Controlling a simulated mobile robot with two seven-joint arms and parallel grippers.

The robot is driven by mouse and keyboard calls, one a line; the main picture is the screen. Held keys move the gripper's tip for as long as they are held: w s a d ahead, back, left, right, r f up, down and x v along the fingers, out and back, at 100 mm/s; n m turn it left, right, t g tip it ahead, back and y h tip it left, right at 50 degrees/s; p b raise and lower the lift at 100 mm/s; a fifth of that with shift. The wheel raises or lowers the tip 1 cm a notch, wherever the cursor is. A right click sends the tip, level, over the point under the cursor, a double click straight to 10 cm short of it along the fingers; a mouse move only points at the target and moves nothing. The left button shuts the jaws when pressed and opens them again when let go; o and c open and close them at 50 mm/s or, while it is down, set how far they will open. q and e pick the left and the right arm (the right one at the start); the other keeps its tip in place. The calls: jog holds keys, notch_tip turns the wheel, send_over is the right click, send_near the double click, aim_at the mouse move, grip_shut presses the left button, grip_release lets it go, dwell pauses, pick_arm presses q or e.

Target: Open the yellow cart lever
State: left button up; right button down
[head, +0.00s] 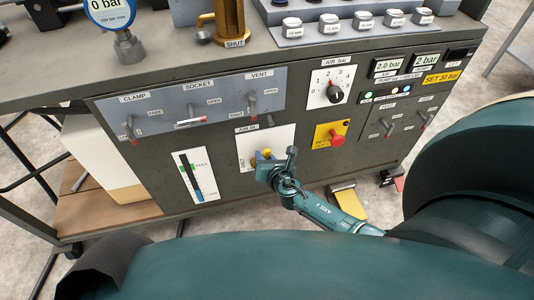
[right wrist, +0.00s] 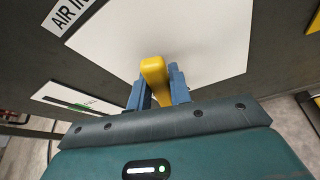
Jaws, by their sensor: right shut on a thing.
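The yellow lever (right wrist: 154,72) sits on the white AIR IN plate (head: 283,139) on the front of the cart. In the right wrist view it stands between the blue fingers of my right gripper (right wrist: 158,88), which is shut on it. In the head view my right gripper (head: 262,163) reaches the plate from the lower right, and only a little of the yellow lever (head: 267,152) shows. The fingers hide much of the plate's printing and the lever's pivot. My left gripper is not in view.
Beside the plate are a red button (head: 337,139) on a yellow plate, a level gauge (head: 195,178) and a black AIR bar knob (head: 336,94). Above is the CLAMP, SOCKET and VENT panel (head: 228,91). A yellow pedal (head: 346,202) is on the floor below.

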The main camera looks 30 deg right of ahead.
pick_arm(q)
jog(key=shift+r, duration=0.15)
pick_arm(e)
jog(key=c, duration=1.3)
grip_release()
jog(key=shift+a, duration=0.1)
pick_arm(q)
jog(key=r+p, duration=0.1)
jog(key=p, duration=0.2)
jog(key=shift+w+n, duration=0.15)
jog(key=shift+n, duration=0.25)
pick_arm(e)
jog(key=v, duration=1.3)
jog(key=shift+r, duration=0.1)
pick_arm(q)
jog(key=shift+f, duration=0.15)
